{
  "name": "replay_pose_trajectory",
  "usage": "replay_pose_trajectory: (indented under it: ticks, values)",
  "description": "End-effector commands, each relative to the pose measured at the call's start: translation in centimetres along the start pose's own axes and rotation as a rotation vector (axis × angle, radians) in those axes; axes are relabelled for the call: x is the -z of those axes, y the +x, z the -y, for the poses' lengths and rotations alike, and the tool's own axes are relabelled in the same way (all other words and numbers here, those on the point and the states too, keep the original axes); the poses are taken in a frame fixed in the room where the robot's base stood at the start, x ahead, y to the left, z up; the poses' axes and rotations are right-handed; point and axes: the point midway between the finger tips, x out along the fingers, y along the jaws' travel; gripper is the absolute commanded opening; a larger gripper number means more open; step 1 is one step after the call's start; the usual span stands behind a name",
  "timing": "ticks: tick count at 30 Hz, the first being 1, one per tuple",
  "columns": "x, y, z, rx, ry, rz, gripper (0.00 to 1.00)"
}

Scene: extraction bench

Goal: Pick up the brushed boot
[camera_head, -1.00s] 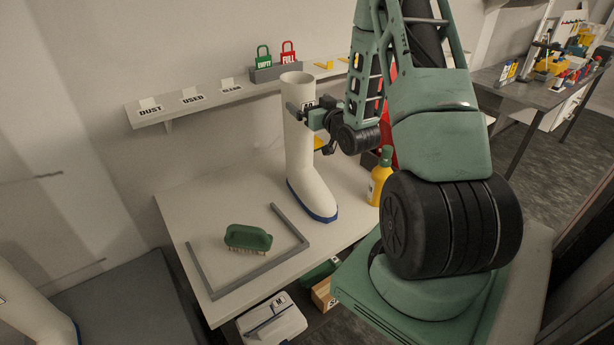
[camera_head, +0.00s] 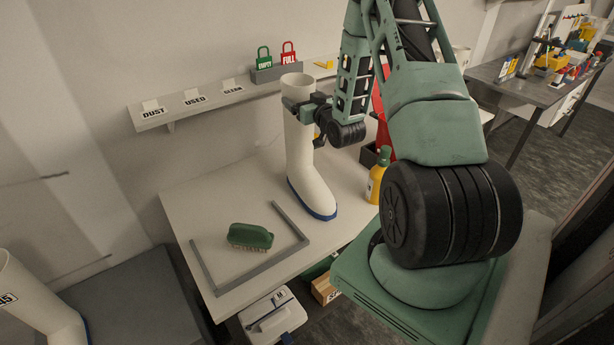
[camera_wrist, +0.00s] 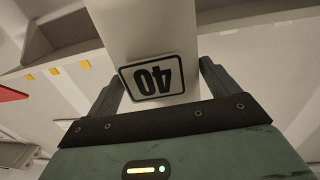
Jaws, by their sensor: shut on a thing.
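A tall white boot (camera_head: 300,150) with a blue sole stands upright on the pale bench (camera_head: 190,215). My gripper (camera_head: 300,104) is shut around the upper part of its shaft, a finger on each side. In the wrist view the boot shaft (camera_wrist: 150,30) fills the space between the fingers of my gripper (camera_wrist: 160,82), and its label reads 40, upside down. The sole seems to rest on the bench; I see no clear gap under it.
A green brush (camera_head: 250,236) lies inside a grey angled frame (camera_head: 296,232). A yellow bottle (camera_head: 376,182) stands right of the boot. Behind is a wall shelf (camera_head: 215,105) with labels and padlocks. Another white boot (camera_head: 35,300) is at lower left.

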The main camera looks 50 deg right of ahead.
Motion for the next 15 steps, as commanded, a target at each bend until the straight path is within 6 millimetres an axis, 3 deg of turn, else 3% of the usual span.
replay_pose_trajectory:
  ticks: [15]
  values:
    - [1.7,0.1,0.0,0.000,-0.003,-0.007,0.16]
